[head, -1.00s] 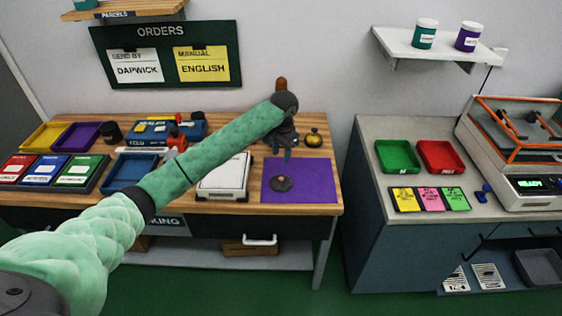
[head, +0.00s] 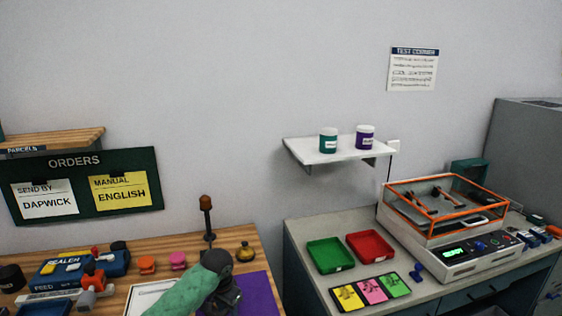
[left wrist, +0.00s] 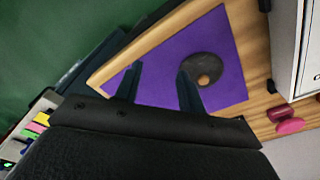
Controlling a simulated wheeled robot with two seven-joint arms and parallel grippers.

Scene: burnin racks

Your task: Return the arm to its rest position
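My left arm comes in at the bottom of the head view, green with a dark wrist. Its left gripper (head: 226,297) is over the purple mat (head: 259,290) on the wooden bench, partly cut off by the frame's bottom edge. In the left wrist view the two fingers of the left gripper (left wrist: 158,78) are apart with nothing held between them. Beyond them lies the purple mat (left wrist: 150,72) with a dark round disc (left wrist: 203,68) with a brown knob on it. The disc does not show in the head view now. My right gripper is not in view.

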